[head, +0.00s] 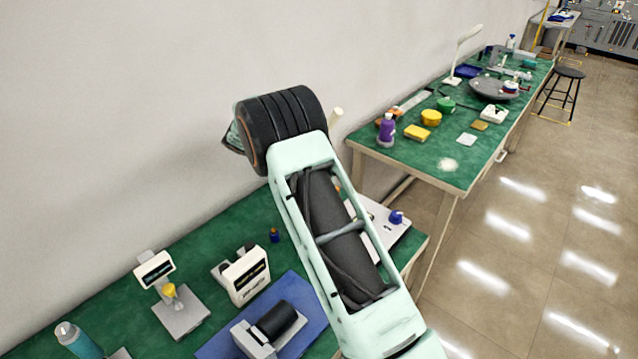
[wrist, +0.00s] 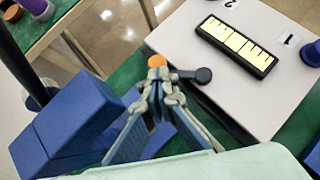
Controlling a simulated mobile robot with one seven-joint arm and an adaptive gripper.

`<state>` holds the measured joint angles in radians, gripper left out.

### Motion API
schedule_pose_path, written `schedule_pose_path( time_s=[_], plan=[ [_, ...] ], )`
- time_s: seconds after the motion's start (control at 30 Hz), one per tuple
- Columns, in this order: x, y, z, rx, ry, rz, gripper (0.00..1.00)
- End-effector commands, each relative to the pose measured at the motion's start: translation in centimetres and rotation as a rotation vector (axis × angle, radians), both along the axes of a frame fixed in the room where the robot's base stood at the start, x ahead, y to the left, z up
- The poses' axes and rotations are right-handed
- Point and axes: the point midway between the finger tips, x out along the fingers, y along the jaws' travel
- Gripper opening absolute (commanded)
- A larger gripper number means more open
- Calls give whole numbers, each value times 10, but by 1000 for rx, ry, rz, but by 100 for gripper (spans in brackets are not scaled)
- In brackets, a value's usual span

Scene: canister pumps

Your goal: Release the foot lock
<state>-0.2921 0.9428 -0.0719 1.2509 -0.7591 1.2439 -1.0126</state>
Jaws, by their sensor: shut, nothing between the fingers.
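My gripper (wrist: 160,76) is shut and empty in the wrist view, its fingertips together at the edge of a white board (wrist: 195,17). A round orange knob (wrist: 157,61) shows just beyond the fingertips. I cannot tell whether they touch it. A dark lever with a rounded end (wrist: 203,75) lies just right of the fingertips, over the board's edge. I cannot tell for sure which part is the foot lock. In the head view my arm hides the gripper and much of the white board (head: 390,232).
A blue canister top (head: 397,217) stands on the board's right side. The board bears a black panel with yellow labels (wrist: 236,46). A blue block (wrist: 75,125) fills the wrist view's left. A scale (head: 181,312) and a bottle (head: 78,340) stand farther left on the green bench (head: 225,222).

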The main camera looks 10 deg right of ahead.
Motion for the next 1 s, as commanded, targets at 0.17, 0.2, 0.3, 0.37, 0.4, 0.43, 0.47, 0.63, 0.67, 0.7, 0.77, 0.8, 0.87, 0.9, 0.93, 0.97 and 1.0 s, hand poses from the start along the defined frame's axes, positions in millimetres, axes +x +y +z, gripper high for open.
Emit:
schedule_pose_path(
  time_s=[0.17,0.2,0.3,0.37,0.4,0.43,0.47,0.63,0.67,0.7,0.77,0.8,0.87,0.9,0.93,0.97,1.0],
  plan=[
    [1,-7,1,0,2,2,0],
    [1,-8,1,0,1,3,0],
    [2,-10,0,0,1,4,0],
    [2,-11,0,0,1,4,0],
    [2,-12,0,0,1,5,0],
    [2,-12,0,0,1,5,0],
    [2,-13,0,0,1,5,0],
    [2,-13,-1,0,1,5,0],
    [2,-13,-1,1,1,5,0],
    [2,-13,-1,1,1,5,0],
    [2,-13,-1,1,1,5,0],
    [2,-13,-1,1,1,5,0],
    [2,-13,-1,1,1,5,0],
    [2,-13,-1,1,1,6,0],
    [2,-13,-1,1,1,6,0],
    [2,-13,-1,1,1,6,0],
    [2,-13,-1,1,1,6,0]
  ],
)
